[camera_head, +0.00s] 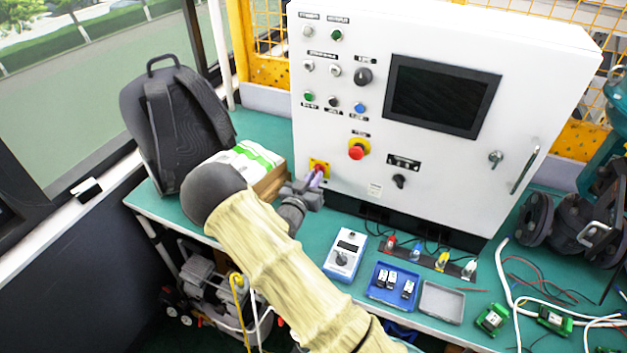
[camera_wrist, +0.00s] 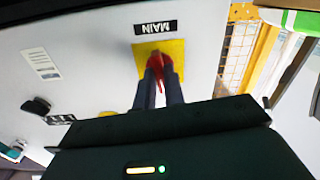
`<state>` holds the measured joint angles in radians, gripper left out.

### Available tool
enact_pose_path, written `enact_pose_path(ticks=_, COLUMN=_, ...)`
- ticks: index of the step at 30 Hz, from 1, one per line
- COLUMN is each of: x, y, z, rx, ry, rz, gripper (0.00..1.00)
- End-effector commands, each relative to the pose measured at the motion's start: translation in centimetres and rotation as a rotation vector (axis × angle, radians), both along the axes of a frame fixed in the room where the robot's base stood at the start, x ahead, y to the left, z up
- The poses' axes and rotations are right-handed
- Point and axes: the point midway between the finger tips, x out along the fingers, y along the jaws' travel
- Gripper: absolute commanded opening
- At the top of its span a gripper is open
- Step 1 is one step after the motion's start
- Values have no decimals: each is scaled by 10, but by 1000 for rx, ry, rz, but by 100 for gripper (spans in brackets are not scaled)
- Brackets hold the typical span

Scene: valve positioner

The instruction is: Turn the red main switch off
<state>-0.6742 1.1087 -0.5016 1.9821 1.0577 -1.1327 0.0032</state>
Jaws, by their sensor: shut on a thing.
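The red main switch (camera_head: 322,168) sits on a yellow plate low at the left of the white control cabinet's front. In the wrist view the red switch (camera_wrist: 158,66) shows on its yellow plate (camera_wrist: 178,50), below an upside-down MAIN label (camera_wrist: 155,27). My gripper (camera_head: 315,179) reaches the switch from the front. In the wrist view the two dark fingers of my gripper (camera_wrist: 159,84) are closed on both sides of the red handle. The fingers hide part of the handle, and I cannot read its on or off position.
A red mushroom button (camera_head: 356,152) on yellow and a black knob (camera_head: 399,181) are right of the switch. A box (camera_head: 262,172) and a backpack (camera_head: 175,125) stand to the left. A handheld device (camera_head: 345,256) and blue tray (camera_head: 380,292) lie on the green bench.

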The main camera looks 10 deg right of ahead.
Motion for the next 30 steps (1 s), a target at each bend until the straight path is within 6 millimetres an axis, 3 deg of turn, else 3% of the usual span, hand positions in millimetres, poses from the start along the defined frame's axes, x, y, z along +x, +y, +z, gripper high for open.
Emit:
enact_pose_path(ticks=18, x=-1, y=1, z=-3, rx=-435, ry=322, rz=3, gripper=0)
enact_pose_path(ticks=30, x=-1, y=1, z=-3, rx=-541, ry=400, rz=3, gripper=0)
